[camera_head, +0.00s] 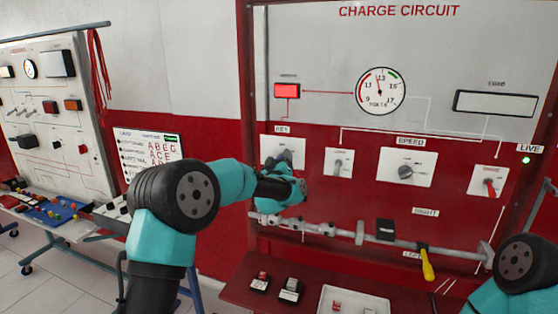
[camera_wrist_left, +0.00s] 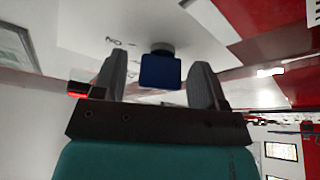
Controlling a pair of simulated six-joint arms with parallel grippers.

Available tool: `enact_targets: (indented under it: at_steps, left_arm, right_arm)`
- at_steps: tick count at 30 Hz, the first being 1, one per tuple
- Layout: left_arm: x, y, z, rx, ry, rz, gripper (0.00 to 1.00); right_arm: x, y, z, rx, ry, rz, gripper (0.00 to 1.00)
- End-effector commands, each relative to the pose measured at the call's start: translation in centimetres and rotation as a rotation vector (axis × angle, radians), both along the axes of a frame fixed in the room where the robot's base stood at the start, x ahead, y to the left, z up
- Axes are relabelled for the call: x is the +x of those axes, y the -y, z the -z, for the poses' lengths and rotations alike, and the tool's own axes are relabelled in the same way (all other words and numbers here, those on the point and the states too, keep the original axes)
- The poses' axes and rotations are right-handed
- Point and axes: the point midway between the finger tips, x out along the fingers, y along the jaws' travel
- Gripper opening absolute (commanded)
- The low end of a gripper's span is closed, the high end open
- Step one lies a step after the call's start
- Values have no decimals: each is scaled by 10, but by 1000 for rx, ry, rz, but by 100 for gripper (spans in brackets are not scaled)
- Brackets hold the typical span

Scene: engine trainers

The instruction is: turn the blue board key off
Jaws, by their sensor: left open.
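The blue key (camera_wrist_left: 160,70) shows in the left wrist view as a square blue head on a round grey base, fixed to a white plate. In the head view the white KEY plate (camera_head: 297,141) is on the charge circuit board, and my gripper hides the key there. My left gripper (camera_head: 281,161) is right at that plate. In the left wrist view its open fingers (camera_wrist_left: 159,84) stand on either side of the blue head, with a visible gap on both sides. My right gripper is out of view.
The board carries a voltmeter (camera_head: 381,91), a SPEED knob (camera_head: 406,172), switches and a lit green LIVE lamp (camera_head: 526,160). A rail (camera_head: 345,234) with a yellow-handled lever (camera_head: 427,264) runs below. A white tray (camera_head: 325,297) sits on the red shelf. Another trainer stands at left.

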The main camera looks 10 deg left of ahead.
Motion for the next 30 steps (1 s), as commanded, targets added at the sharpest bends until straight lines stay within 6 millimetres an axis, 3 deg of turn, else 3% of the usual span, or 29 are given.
enact_targets:
  at_steps: [7,22,30]
  left_arm:
    - [0,0,0,0,0,0,66]
    - [0,0,0,0,0,0,18]
    - [0,0,0,-16,-2,0,17]
  right_arm:
    - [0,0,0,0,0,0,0]
    - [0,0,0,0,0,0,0]
    - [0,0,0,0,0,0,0]
